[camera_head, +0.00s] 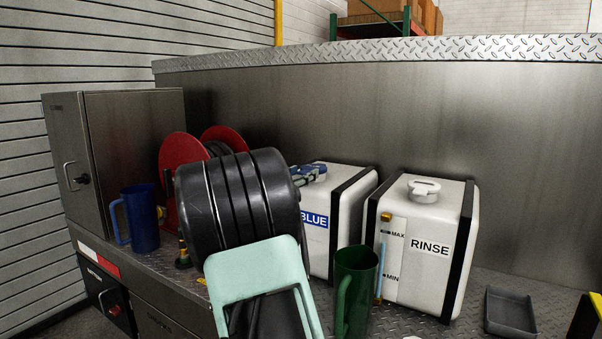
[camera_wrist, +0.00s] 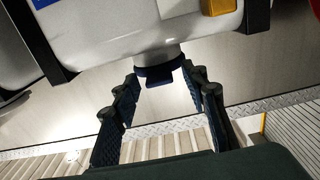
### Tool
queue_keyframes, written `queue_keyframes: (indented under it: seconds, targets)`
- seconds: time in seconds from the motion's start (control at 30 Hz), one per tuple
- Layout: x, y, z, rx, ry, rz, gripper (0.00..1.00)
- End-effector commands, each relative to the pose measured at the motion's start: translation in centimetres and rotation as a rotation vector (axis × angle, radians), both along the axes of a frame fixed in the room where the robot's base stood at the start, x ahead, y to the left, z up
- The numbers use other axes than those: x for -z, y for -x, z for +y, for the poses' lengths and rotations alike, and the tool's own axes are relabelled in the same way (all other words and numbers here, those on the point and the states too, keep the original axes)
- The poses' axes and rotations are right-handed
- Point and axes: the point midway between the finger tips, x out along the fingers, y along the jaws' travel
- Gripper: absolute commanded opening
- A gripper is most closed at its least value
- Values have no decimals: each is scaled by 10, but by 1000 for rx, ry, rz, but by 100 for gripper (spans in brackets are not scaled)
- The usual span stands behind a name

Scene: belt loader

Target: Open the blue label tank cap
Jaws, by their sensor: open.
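The white tank with the blue BLUE label (camera_head: 347,190) stands beside the RINSE tank, with dark straps at its edges. My gripper (camera_head: 310,173) is at its top, and my arm hides the tank's left part and its cap in the head view. In the wrist view the tank's white body (camera_wrist: 110,38) appears inverted, with a short white neck and a dark blue cap (camera_wrist: 158,73). My gripper (camera_wrist: 161,78) is open there, with one fingertip on each side of the cap. I cannot tell whether the fingertips touch it.
The RINSE tank (camera_head: 425,260) with a white cap stands close on the right. A green jug (camera_head: 355,290) stands in front, a blue jug (camera_head: 140,215) and red hose reel (camera_head: 181,150) at left. A grey tray (camera_head: 510,312) lies at right. A metal wall (camera_head: 430,110) rises behind.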

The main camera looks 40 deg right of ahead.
Motion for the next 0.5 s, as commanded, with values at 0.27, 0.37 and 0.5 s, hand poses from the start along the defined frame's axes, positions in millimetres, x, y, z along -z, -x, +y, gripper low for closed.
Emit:
queue_keyframes:
  seconds: [0.27,0.37,0.5]
  targets:
    - [0,0,0,0,1,0,32]
    - [0,0,0,0,1,0,21]
    - [0,0,0,0,1,-1,5]
